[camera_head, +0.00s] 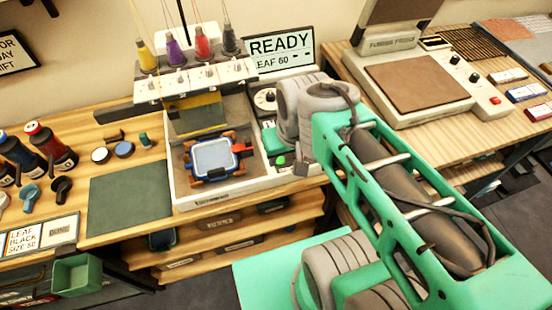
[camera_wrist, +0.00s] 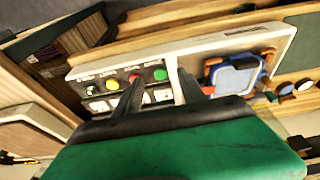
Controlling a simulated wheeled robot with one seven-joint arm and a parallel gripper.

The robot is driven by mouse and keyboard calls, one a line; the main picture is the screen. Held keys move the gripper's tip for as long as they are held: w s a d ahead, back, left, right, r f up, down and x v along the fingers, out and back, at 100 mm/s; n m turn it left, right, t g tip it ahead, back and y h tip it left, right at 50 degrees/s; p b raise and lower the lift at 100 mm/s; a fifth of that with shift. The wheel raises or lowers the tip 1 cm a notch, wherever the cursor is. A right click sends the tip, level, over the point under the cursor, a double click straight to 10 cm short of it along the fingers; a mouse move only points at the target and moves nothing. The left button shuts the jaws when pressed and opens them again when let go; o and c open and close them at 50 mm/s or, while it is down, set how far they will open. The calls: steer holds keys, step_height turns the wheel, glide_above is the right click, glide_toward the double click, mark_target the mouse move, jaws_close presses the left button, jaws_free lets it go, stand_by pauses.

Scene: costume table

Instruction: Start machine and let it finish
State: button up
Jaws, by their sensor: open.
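The embroidery machine (camera_head: 195,75) stands on the wooden table in the head view, with several coloured thread cones on top. Its display (camera_head: 281,50) reads READY and LEAF 60. A blue-rimmed hoop (camera_head: 214,158) with pale fabric sits flat on its bed; it also shows in the wrist view (camera_wrist: 236,77). The control panel holds a green button (camera_wrist: 160,74), a red button (camera_wrist: 135,79) and a yellow button (camera_wrist: 112,85). My gripper (camera_wrist: 159,78) is open and empty over this panel, its fingertips either side of the green button. Contact cannot be told.
A heat press (camera_head: 415,80) stands on the right table. A dark green mat (camera_head: 130,203) lies bare left of the machine. Spools and bottles (camera_head: 50,145) stand farther left. A green bin (camera_head: 77,274) is at the lower left.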

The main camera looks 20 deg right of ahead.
steer(key=shift+c, duration=0.3)
jaws_close()
stand_by(0.5)
stand_by(1.2)
